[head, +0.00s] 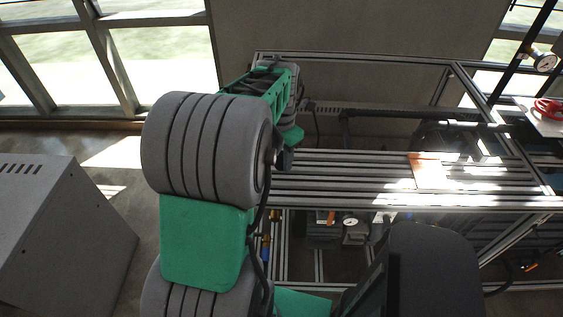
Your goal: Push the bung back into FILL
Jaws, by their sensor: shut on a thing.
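I cannot make out the bung or anything marked FILL in the head view. My green and grey arm rises through the middle of the picture and reaches away over the left end of a metal frame. Its far end is partly covered by my own large grey joint. I cannot make out my gripper's fingers or anything between them.
A slatted metal bench (340,188) with an orange-brown plate (428,171) stands ahead within the frame. A pressure gauge (544,62) is at upper right, near a red coil (549,107). A grey cabinet (60,230) stands at left. Floor (115,153) shows beyond it.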

